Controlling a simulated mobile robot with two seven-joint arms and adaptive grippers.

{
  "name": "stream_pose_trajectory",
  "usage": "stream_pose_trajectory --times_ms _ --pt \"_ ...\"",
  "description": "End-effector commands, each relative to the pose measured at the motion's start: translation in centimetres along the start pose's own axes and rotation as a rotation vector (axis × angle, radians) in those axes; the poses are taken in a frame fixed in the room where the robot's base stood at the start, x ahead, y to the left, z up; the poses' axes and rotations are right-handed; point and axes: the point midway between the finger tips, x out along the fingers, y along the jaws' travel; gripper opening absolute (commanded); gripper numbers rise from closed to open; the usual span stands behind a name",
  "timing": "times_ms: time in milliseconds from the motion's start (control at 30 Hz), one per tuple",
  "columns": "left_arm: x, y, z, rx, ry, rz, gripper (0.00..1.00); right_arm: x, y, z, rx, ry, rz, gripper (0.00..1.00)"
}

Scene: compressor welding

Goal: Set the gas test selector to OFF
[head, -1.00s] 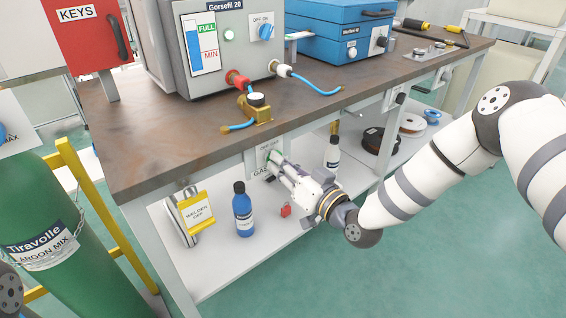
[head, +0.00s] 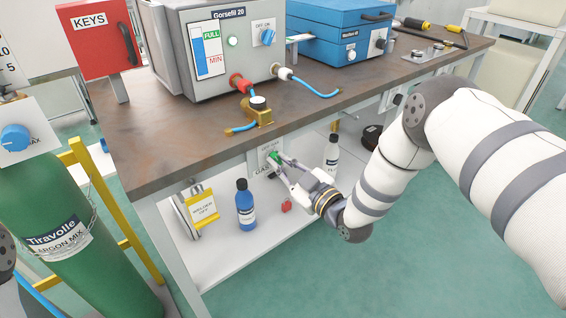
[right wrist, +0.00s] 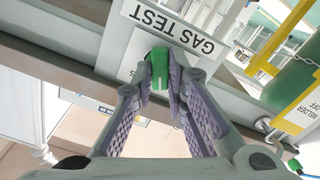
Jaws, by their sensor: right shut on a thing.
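The gas test selector is a small green knob (right wrist: 157,66) on a white panel labelled GAS TEST (right wrist: 178,30), which appears upside down in the right wrist view. In the head view the panel (head: 267,152) hangs under the bench's front edge, and the green knob (head: 273,157) sits on its face. My right gripper (right wrist: 159,82) is shut on the knob, one fingertip on each side. It also shows in the head view (head: 280,162), reaching from the right. The position marks by the knob are too small or covered to read. My left gripper is not in view.
The bench top (head: 165,150) overhangs the panel. On the lower shelf (head: 215,265) stand a blue bottle (head: 246,210), a small red object (head: 286,205) and a white bottle (head: 332,155). A green gas cylinder (head: 75,255) and yellow rail (head: 120,225) stand at left.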

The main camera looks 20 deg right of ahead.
Motion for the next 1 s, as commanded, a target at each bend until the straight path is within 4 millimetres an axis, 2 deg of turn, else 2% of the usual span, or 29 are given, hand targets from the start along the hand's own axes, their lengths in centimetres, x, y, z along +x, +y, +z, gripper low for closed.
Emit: stream_pose_trajectory --times_ms 300,767,800,867,1000 --pt "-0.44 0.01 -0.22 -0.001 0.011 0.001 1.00 -0.03 0.00 -0.01 -0.085 0.000 0.000 0.00" --pt "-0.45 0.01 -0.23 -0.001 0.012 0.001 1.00 -0.04 0.00 0.09 -0.099 -0.001 0.000 0.00" --pt "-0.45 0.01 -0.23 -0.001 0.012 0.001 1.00 -0.04 0.00 0.09 -0.099 -0.001 0.000 0.18" --pt "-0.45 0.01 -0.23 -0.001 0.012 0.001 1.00 -0.04 0.00 0.09 -0.098 -0.001 0.000 0.31" --pt "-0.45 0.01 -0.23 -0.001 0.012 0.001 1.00 -0.03 0.00 0.07 -0.097 -0.001 0.000 0.33"
